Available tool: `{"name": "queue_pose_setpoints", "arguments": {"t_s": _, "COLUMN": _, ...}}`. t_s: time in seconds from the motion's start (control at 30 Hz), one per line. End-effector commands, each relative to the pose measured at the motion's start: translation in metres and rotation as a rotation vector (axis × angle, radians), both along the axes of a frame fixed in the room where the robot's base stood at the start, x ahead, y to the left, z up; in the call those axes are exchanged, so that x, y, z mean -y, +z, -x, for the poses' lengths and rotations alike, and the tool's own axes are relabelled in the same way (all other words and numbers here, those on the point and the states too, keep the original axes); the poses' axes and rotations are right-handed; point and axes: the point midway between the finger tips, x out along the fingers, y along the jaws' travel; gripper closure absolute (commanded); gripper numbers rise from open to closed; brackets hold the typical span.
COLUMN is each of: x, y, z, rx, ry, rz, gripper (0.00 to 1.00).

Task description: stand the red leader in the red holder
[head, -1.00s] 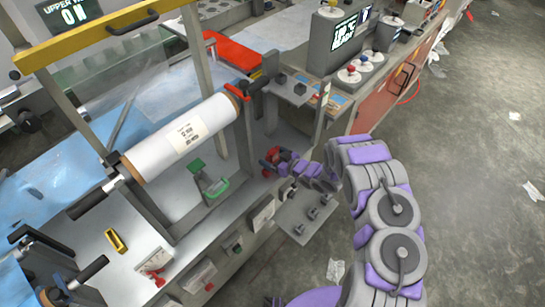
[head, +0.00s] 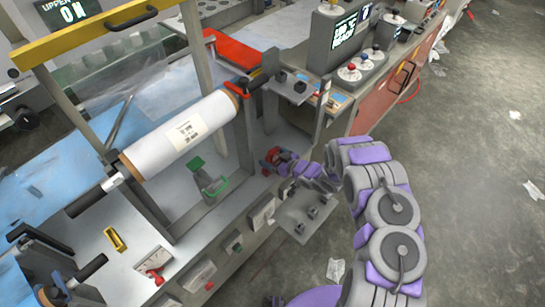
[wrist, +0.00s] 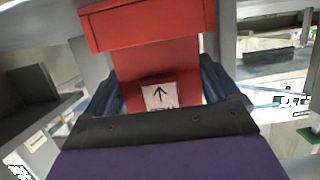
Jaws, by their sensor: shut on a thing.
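My gripper (wrist: 160,90) is shut on the red leader (wrist: 158,75), which has a white label with a black arrow pointing up. Its blue-grey fingers lie on either side of the red body in the wrist view. A wider red block shows at the top of that view; I cannot tell whether it is part of the leader or the holder. In the head view, my gripper (head: 288,168) is low at the machine's front edge, beside a small red and dark piece (head: 271,157). I cannot separate leader and holder there, nor tell whether they touch.
A white roll (head: 180,135) spans the frame to the left. A green piece (head: 210,186) sits on the grey deck below it. A small grey shelf (head: 307,215) with knobs juts out near my gripper. A yellow piece (head: 115,239) lies farther left. The floor at right is mostly open.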

Motion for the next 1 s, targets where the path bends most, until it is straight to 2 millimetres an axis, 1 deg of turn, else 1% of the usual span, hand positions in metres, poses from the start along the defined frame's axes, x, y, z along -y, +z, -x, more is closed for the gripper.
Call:
{"name": "queue_pose_setpoints", "arguments": {"t_s": 0.83, "x": 0.0, "y": -0.02, "z": 0.0, "rx": -0.001, "ry": 0.0, "rz": -0.001, "gripper": 0.42}}
{"name": "queue_pose_setpoints", "arguments": {"t_s": 0.87, "x": 0.0, "y": -0.02, "z": 0.0, "rx": -0.001, "ry": 0.0, "rz": -0.001, "gripper": 0.09}}
{"name": "queue_pose_setpoints", "arguments": {"t_s": 0.93, "x": 0.0, "y": -0.019, "z": 0.0, "rx": -0.001, "ry": 0.0, "rz": -0.001, "gripper": 0.02}}
{"name": "queue_pose_setpoints", "arguments": {"t_s": 0.97, "x": 0.0, "y": -0.019, "z": 0.0, "rx": 0.0, "ry": 0.0, "rz": 0.0, "gripper": 0.0}}
{"name": "queue_pose_setpoints", "arguments": {"t_s": 1.0, "x": 0.0, "y": -0.019, "z": 0.0, "rx": 0.0, "ry": 0.0, "rz": 0.0, "gripper": 0.0}}
